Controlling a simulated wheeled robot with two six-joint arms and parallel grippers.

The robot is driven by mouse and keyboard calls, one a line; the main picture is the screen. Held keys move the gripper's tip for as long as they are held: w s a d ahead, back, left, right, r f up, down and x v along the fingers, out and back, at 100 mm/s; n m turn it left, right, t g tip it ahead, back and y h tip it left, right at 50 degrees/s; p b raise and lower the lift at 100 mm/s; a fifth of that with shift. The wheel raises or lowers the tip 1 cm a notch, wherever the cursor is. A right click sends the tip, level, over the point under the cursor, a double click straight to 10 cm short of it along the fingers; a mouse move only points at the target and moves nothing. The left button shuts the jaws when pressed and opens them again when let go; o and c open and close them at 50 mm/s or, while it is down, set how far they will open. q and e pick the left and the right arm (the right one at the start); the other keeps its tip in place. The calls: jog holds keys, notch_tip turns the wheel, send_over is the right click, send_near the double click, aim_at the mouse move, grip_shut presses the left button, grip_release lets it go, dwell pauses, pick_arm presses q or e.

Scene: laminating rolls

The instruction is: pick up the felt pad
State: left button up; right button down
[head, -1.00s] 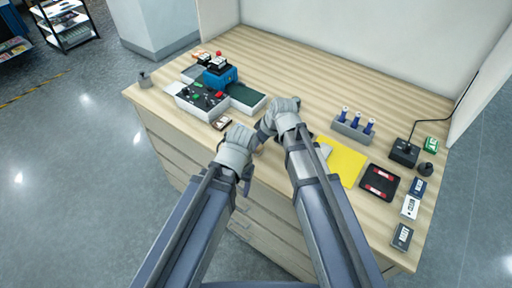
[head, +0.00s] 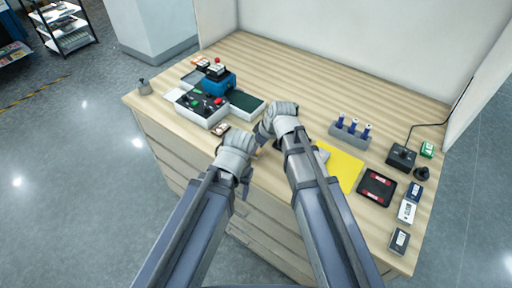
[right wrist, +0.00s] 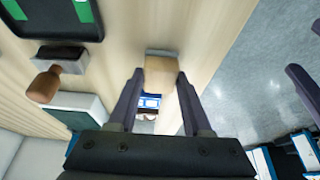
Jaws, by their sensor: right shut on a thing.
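My right gripper (right wrist: 158,95) is shut on a tan block with a dark grey strip along its far edge, which looks like the felt pad (right wrist: 160,73). The block sits between the two fingers in the right wrist view, over the front part of the table. Whether it touches the table is unclear. In the head view my right gripper (head: 265,130) hides the block. My left gripper (head: 250,150) is close beside it at the front edge; its fingers are hidden.
The wooden table (head: 300,75) holds a white control box (head: 200,108), a rack of blue-topped bottles (head: 350,132), a yellow sheet (head: 342,168) and a black tray with red strips (head: 377,187). A wooden-handled tool (right wrist: 45,85) lies beside a black tray with green strips (right wrist: 55,18).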

notch_tip(320, 180, up, 9)
jog(key=p, duration=0.7)
jog(key=shift+f+p, duration=0.2)
jog(key=shift+p, duration=0.15)
